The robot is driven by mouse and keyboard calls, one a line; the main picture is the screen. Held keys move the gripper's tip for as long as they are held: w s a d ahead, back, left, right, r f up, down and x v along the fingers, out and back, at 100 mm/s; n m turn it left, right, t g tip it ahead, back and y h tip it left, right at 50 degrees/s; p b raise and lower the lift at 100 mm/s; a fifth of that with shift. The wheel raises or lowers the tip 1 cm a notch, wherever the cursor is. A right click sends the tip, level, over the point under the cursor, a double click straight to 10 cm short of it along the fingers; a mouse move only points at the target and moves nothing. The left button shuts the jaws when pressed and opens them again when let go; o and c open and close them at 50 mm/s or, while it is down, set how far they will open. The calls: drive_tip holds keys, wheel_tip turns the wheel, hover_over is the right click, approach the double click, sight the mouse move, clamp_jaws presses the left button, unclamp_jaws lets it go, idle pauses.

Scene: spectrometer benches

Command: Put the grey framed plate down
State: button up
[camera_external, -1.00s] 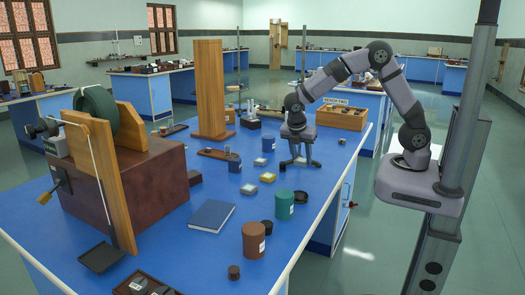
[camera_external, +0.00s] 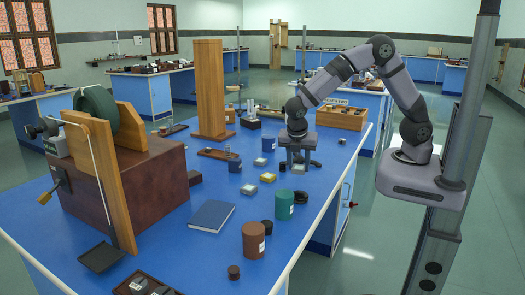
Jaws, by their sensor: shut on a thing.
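My gripper (camera_external: 298,165) points down just above or at the blue bench top (camera_external: 235,260), right of the middle. It is shut on a small, pale greyish piece (camera_external: 299,168) between its fingers, which I take to be the grey framed plate. The fingers hide much of it, and its frame is too small to make out. I cannot tell whether it touches the bench.
Small square plates lie left of my gripper: one (camera_external: 260,162), a yellowish one (camera_external: 268,177) and another (camera_external: 249,189). A wooden tray (camera_external: 341,117) is behind.

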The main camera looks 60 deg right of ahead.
sight(228, 206)
drive_tip(key=shift+n+t, duration=0.3)
drive_tip(key=shift+n, duration=0.5)
drive_tip(key=w+a, duration=0.1)
drive_tip(key=a, duration=0.4)
drive_tip(key=w+a+f+p, duration=0.1)
drive_tip(key=a, duration=0.2)
drive_tip(key=shift+w+a+f, duration=0.1)
drive_tip(key=shift+w+a, duration=0.05)
drive_tip(key=shift+w, duration=0.15)
drive_tip(key=w+a+n, duration=0.1)
drive_tip(key=a, duration=0.1)
drive_tip(key=w+a, duration=0.1)
drive_tip(key=a, duration=0.1)
drive_tip(key=w+a+n+t, duration=0.1)
drive_tip(key=a, duration=0.2)
drive_tip(key=shift+w+a+n+p, duration=0.1)
drive_tip(key=shift+w+n+p, duration=0.2)
drive_tip(key=shift+w+p, duration=0.1)
drive_tip(key=w+a+r+n+t+y, duration=0.2)
drive_tip(key=w+a+r+n+y, duration=0.2)
drive_tip(key=n, duration=0.7)
drive_tip(key=w+a+r, duration=0.2)
drive_tip(key=w+a, duration=0.1)
drive_tip(key=a, duration=0.1)
drive_tip(key=shift+w+a+n, duration=0.2)
drive_tip(key=shift+w+n, duration=0.15)
drive_tip(key=shift+n, duration=0.05)
drive_tip(key=shift+f+p, duration=1)
drive_tip(key=shift+f, duration=4.05)
drive_tip(key=shift+f, duration=0.15)
